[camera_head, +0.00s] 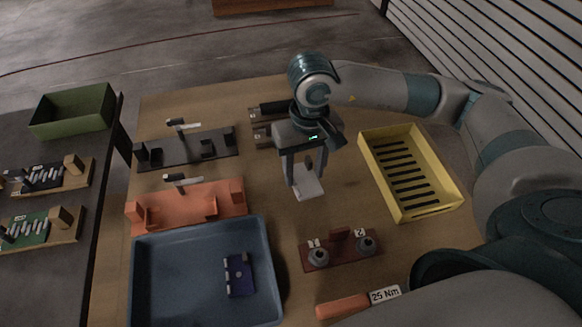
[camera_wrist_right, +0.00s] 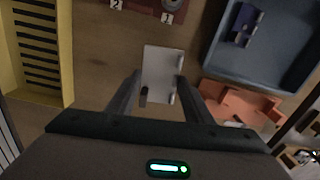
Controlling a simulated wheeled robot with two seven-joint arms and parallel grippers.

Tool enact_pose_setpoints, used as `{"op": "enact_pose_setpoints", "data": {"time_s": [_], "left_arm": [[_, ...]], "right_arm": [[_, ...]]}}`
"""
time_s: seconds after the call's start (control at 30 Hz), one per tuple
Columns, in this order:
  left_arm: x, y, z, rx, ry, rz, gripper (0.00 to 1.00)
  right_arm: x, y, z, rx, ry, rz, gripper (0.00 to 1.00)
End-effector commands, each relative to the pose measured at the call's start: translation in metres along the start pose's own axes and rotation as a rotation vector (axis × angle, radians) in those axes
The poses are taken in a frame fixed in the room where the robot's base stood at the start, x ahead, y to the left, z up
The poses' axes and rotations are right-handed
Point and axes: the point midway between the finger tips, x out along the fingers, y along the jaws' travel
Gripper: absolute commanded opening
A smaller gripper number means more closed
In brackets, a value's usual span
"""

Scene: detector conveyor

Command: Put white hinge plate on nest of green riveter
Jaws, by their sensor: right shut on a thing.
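The white hinge plate (camera_head: 309,188) hangs between the fingers of my right gripper (camera_head: 302,170), above the middle of the wooden table. In the right wrist view the plate (camera_wrist_right: 158,66) lies between the two fingers of the gripper (camera_wrist_right: 160,90), with hinge knuckles along its right edge and a dark pin near its lower left. A green board (camera_head: 38,230) with a wooden block and several light pins is on the dark surface at the left; it is the only green fixture I see. Its nest is too small to tell. My left gripper is not in view.
A black fixture (camera_head: 215,138) and an orange fixture (camera_head: 170,203) stand at the table's left. A blue tray (camera_head: 185,285) holds a dark blue plate (camera_head: 238,275). A yellow slotted crate (camera_head: 450,190) stands right. A red-brown stand (camera_head: 342,252) and orange-handled tool (camera_head: 342,307) are in front.

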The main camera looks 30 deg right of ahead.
Motion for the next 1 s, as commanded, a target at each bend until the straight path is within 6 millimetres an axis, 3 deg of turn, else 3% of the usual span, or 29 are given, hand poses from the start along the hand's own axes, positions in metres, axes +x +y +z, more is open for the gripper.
{"op": "enact_pose_setpoints", "data": {"time_s": [0.2,0.4,0.83,1.0], "left_arm": [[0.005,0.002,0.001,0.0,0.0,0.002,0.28],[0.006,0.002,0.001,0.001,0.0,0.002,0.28],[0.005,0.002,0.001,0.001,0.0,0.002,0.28],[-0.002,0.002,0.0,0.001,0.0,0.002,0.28]], "right_arm": [[0.022,0.027,0.005,0.079,0.0,0.01,0.19],[0.029,0.039,0.007,0.113,0.004,0.019,0.19],[0.029,0.04,0.006,0.117,0.005,0.019,0.19],[0.035,0.034,-0.004,0.118,0.002,0.018,0.19]]}}
